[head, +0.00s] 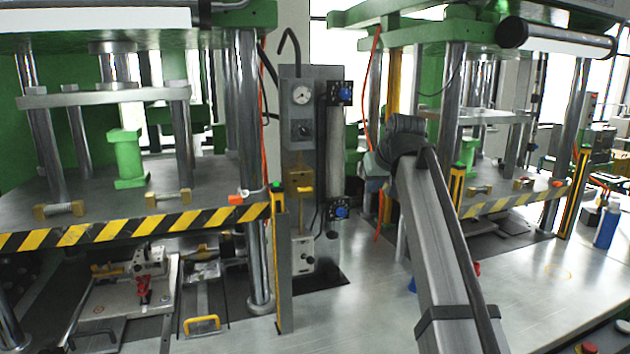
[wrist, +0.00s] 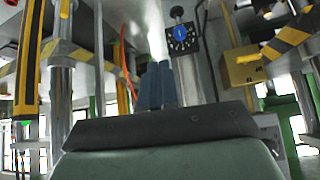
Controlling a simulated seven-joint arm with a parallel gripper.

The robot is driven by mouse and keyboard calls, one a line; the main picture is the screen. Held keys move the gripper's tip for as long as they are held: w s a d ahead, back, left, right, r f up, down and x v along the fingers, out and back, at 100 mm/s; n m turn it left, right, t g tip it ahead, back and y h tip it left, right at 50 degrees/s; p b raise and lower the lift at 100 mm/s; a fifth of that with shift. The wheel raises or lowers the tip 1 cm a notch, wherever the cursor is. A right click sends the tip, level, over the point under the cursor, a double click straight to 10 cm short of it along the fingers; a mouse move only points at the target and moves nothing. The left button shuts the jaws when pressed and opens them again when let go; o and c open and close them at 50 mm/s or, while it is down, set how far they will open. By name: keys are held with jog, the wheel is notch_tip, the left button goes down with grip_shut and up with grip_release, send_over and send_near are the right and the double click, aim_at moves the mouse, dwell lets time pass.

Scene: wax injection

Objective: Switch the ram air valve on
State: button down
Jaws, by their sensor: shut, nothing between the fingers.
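A grey valve panel (head: 325,175) stands between two presses. No label is readable, so I cannot tell which part is the ram air valve. The panel carries a yellow valve block (head: 298,183) with a yellow lever (head: 306,192), also seen in the wrist view (wrist: 243,68). It also carries an upper blue knob (head: 346,93) and a lower blue knob (head: 341,211); a blue knob (wrist: 183,34) shows in the wrist view. My gripper (head: 372,165) is to the right of the panel, apart from it. Its blue-grey fingers (wrist: 157,88) are together and empty.
A pressure gauge (head: 302,94), a black knob (head: 304,131) and a pale lower valve box (head: 303,252) are also on the panel. A striped post (head: 280,260) stands at front left of it. An orange cable (head: 371,75) hangs to the right. The table (head: 360,310) in front is clear.

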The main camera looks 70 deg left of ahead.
jog(key=s+a+r+n+g, duration=0.1)
jog(key=s+a+r, duration=0.3)
jog(key=s+r, duration=0.6)
jog(key=shift+s+n+y, duration=0.4)
jog(key=shift+s, duration=0.55)
jog(key=shift+a, duration=0.1)
send_over(304, 189)
jog(key=w+d, duration=0.2)
jog(key=w, duration=0.1)
notch_tip(304, 189, down, 7)
jog(key=shift+s+a+f, duration=0.1)
jog(key=shift+s+f, duration=0.05)
jog(key=shift+f, duration=0.9)
jog(key=shift+s+a+f, duration=0.1)
jog(key=shift+f, duration=0.95)
